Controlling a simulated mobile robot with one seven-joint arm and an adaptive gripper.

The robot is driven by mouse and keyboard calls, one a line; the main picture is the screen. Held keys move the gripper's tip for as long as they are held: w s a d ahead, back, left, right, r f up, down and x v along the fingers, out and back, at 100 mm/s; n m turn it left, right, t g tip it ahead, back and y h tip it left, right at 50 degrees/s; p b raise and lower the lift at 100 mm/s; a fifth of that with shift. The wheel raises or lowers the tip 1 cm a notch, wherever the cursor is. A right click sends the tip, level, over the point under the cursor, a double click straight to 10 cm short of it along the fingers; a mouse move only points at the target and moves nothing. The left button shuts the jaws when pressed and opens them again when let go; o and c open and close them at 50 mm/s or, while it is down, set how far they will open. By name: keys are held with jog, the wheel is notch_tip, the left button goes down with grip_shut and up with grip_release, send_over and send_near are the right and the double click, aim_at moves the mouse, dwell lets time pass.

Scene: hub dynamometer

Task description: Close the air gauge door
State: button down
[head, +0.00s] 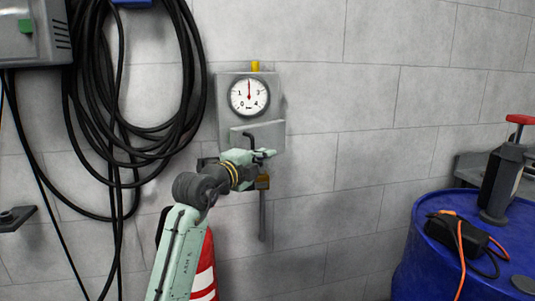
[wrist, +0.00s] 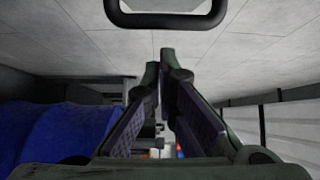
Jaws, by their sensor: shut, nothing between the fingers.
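The air gauge (head: 249,96) is a round white dial with a red needle, on a grey plate on the wall. A light grey panel (head: 268,132), which looks like the gauge door, sits just below the dial. The dial is uncovered; the panel's exact angle is hard to tell. A bent black handle (head: 247,138) shows at the panel, and a black bar handle (wrist: 165,18) crosses the top of the wrist view. My gripper (head: 267,154) is at the panel's lower edge, below the handle. In the wrist view its fingers (wrist: 167,58) are together and empty, apart from the handle.
Black cables (head: 108,110) hang in coils on the wall at left. A blue drum (head: 430,235) with tools on it stands at lower right. A red and white cone (head: 205,270) is behind my arm. The wall right of the gauge is clear.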

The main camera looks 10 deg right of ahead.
jog(key=shift+w+a, duration=0.35)
jog(key=shift+a, duration=0.25)
jog(key=shift+w+a+f, duration=0.1)
jog(key=shift+a, duration=0.05)
jog(key=w+a+b, duration=0.2)
jog(key=w+a, duration=0.5)
jog(key=shift+w+b, duration=0.3)
jog(key=shift+w, duration=0.1)
dwell(0.3)
